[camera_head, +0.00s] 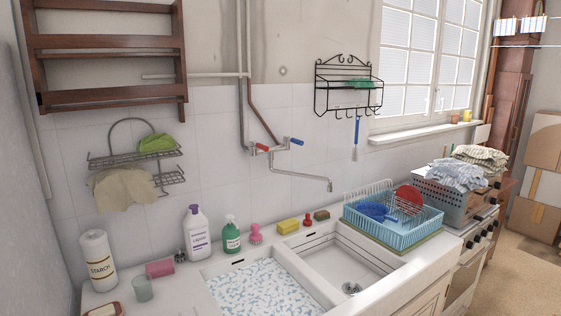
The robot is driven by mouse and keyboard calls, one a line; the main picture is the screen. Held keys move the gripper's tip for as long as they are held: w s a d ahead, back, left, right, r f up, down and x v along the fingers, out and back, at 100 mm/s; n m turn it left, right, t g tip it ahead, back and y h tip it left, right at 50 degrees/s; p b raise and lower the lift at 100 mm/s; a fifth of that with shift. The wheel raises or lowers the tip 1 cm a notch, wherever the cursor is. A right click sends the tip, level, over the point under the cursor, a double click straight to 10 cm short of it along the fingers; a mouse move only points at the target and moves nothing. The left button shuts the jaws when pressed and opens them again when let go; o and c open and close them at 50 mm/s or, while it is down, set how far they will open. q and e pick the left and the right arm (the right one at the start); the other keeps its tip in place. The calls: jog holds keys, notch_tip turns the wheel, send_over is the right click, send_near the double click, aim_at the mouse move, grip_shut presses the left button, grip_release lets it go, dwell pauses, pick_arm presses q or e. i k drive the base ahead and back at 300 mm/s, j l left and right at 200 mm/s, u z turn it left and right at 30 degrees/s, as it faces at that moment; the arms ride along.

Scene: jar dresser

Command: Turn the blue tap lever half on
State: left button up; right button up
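The blue tap lever (297,142) is on the right end of the wall-mounted tap, pointing right and slightly down. A red lever (262,147) is on the tap's left end. The tap's spout (300,176) reaches out to the right over the sink (330,258), with its tip turned down. No water stream shows at the spout tip. Neither of my grippers is in view.
The left basin (262,293) holds a blue-and-white patterned surface; the right basin is empty. A purple-labelled bottle (196,231), green spray bottle (231,234) and yellow sponge (288,226) line the back ledge. A blue dish rack (393,222) stands right. Space before the lever is clear.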

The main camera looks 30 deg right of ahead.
aim_at(286, 138)
jog(key=l+u, duration=0.15)
jog(key=l, duration=0.4)
jog(key=l+u, duration=0.2)
jog(key=l, duration=0.35)
jog(key=l+u, duration=0.15)
jog(key=l, duration=0.35)
jog(key=l+u, duration=0.2)
jog(key=l, duration=0.35)
jog(key=k+l+u, duration=0.15)
jog(key=l, duration=0.4)
jog(key=k+l+u, duration=0.2)
jog(key=l, duration=0.3)
jog(key=i, duration=0.1)
